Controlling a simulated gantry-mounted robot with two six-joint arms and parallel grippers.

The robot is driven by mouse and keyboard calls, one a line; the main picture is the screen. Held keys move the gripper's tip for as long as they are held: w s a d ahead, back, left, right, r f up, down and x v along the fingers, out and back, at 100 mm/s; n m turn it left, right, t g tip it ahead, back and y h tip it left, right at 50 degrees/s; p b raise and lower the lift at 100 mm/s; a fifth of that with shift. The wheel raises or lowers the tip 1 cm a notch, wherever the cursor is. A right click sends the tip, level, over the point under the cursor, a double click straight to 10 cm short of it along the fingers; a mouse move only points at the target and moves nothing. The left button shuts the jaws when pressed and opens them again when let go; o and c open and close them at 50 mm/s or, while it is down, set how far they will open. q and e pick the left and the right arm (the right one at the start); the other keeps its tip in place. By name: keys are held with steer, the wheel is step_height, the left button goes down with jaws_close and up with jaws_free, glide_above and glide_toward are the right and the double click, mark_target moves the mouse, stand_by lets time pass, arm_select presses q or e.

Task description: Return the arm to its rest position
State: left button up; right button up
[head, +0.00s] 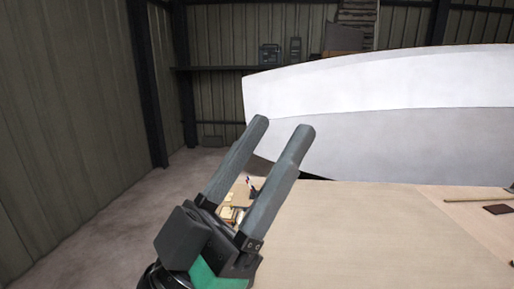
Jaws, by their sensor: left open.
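My left gripper (280,128) is in the lower middle of the head view, with its two long grey fingers pointing up and slightly right. The fingers are apart and nothing is between their tips. It is in front of the left end of a light wooden table (370,235) and hides part of it. Some small items show between and behind the fingers, too covered to name. My right gripper is not in view.
A large white boat hull (380,110) spans the back right behind the table. On the table's right are a thin wooden stick (475,199) and a small dark brown flat piece (497,209). The table's middle is clear. Bare floor (100,215) lies left, by the corrugated wall.

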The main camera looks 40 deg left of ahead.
arm_select(q)
steer(key=shift+s+a+r+y, duration=0.35)
steer(key=shift+a+r+y, duration=0.1)
steer(key=shift+r+y, duration=0.2)
step_height(320, 180, up, 27)
steer(key=p, duration=2.7)
steer(key=shift+r, duration=0.1)
